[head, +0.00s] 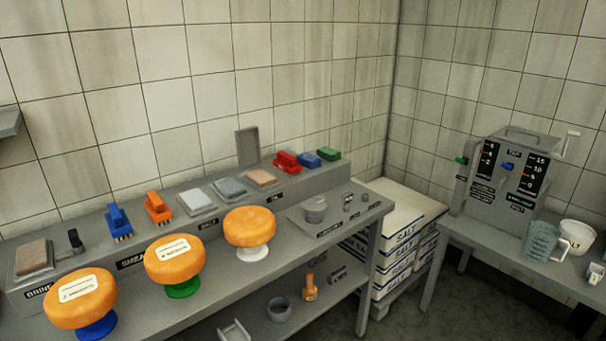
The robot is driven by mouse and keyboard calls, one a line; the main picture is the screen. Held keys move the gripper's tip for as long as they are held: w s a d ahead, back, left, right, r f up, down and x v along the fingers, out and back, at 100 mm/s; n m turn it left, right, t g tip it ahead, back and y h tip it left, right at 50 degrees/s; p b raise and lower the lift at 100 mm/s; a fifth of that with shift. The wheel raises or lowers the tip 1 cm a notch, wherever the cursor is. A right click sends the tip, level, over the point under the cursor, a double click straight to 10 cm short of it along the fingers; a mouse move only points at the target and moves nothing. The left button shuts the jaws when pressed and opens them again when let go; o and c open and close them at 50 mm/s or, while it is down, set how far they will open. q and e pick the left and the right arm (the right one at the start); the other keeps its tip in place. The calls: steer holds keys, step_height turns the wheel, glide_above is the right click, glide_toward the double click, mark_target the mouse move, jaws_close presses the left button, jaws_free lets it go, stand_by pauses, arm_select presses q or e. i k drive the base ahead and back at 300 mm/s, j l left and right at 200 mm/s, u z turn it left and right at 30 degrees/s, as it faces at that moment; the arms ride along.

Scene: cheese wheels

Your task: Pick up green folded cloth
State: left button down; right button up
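A small green block-like thing (328,154), which looks like the green folded cloth, lies at the right end of the raised back ledge (352,167) of the long grey bench. It is too small to make out folds. A similar blue one (308,159) sits just left of it, and a red one (287,162) left of that. Neither of my grippers shows in the head view.
Three orange cheese wheels (175,260) stand on blue, green and white stands along the bench front. Brushes (157,208) and pads in trays (229,188) line the ledge. Salt sacks (404,225) are stacked right of the bench. A second table (490,240) holds a grey machine.

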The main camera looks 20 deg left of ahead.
mark_target(327, 153)
steer(key=i+l, duration=0.8)
steer(key=l, duration=0.1)
